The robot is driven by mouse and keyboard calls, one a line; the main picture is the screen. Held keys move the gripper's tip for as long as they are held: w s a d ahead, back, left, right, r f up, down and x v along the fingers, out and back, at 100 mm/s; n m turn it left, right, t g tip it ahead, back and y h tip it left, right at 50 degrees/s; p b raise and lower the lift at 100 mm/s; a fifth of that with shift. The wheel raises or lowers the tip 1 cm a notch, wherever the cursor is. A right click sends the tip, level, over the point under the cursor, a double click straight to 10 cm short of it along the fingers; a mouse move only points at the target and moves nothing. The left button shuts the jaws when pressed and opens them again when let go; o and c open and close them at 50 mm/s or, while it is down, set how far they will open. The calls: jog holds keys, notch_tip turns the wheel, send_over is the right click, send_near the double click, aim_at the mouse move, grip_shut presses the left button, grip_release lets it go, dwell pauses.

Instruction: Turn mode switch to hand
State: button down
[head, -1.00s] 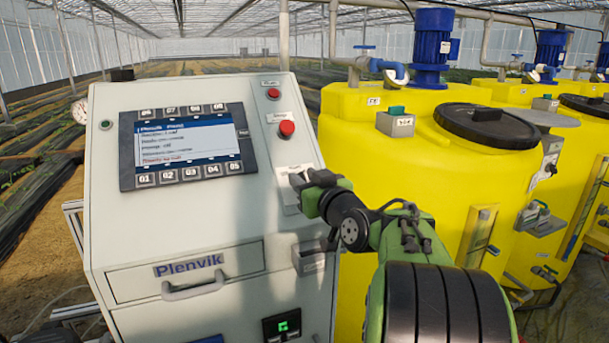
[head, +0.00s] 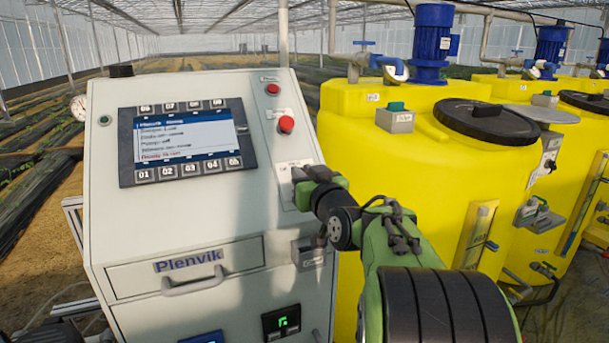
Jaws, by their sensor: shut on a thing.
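My gripper (head: 299,178) is at the right side of the sloped face of a grey control cabinet (head: 120,220), pressed close to a small pale switch plate (head: 285,184) with a label above it. It is shut on the mode switch there. The switch knob is hidden by my gripper and wrist, so I cannot read its position. The cabinet's screen (head: 182,138) is lit with several lines of small text; the last line appears to start with "Ready".
A red mushroom button (head: 286,124) and a smaller red button (head: 273,89) sit above the switch. Below are a small grey box (head: 309,252) and a drawer handle (head: 194,285). A yellow tank (head: 400,180) stands close on the right.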

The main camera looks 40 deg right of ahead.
jog(key=c, duration=1.2)
grip_release()
jog(key=b+v, duration=0.2)
jog(key=v, duration=1.3)
jog(key=shift+s+a, duration=0.1)
jog(key=shift+s, duration=0.3)
